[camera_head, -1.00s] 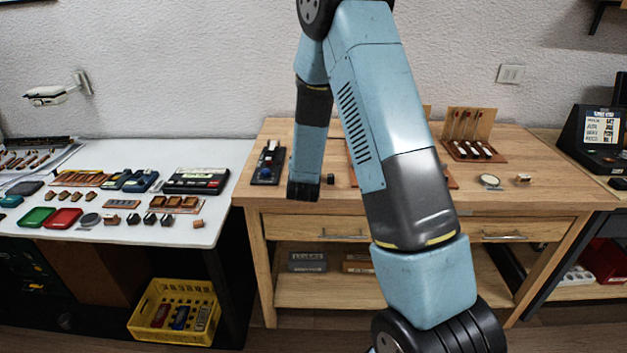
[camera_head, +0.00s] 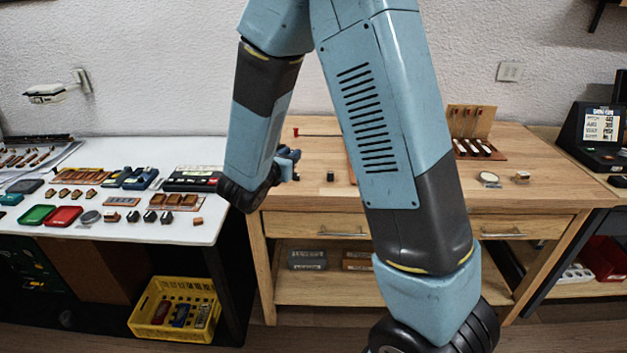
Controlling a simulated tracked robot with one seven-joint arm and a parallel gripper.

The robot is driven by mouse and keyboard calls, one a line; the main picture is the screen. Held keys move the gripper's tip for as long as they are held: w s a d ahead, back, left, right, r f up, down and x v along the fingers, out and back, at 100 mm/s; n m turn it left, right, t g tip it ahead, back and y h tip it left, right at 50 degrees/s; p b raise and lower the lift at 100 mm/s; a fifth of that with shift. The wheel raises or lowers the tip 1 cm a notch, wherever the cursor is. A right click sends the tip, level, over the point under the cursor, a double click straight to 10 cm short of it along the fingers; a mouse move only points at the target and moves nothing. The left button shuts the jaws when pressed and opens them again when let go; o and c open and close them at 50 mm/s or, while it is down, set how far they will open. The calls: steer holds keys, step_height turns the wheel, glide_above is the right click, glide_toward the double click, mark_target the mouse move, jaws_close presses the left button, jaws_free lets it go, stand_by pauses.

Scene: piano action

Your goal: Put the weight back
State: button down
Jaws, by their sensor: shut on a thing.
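My gripper (camera_head: 289,163) is at the left end of the wooden bench (camera_head: 400,190), in front of its top as seen here. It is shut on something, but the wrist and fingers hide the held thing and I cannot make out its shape. A small black block (camera_head: 330,176) stands on the bench just right of my gripper, apart from it. I cannot tell whether this block is a weight. A small round silver-rimmed dish (camera_head: 489,179) and a small wooden block (camera_head: 521,177) lie at the bench's right side.
A wooden rack (camera_head: 470,135) stands at the back right. The white table (camera_head: 150,232) at left holds trays and several small parts. My upper arm hides the bench's middle.

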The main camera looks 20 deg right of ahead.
steer(key=s, duration=0.1)
glide_above(310, 183)
step_height(310, 183, down, 9)
steer(key=shift+f, duration=0.15)
steer(key=shift+w+d+f, duration=0.15)
steer(key=shift+f, duration=0.15)
step_height(310, 183, down, 3)
steer(key=shift+r, duration=0.15)
steer(key=shift+f, duration=0.35)
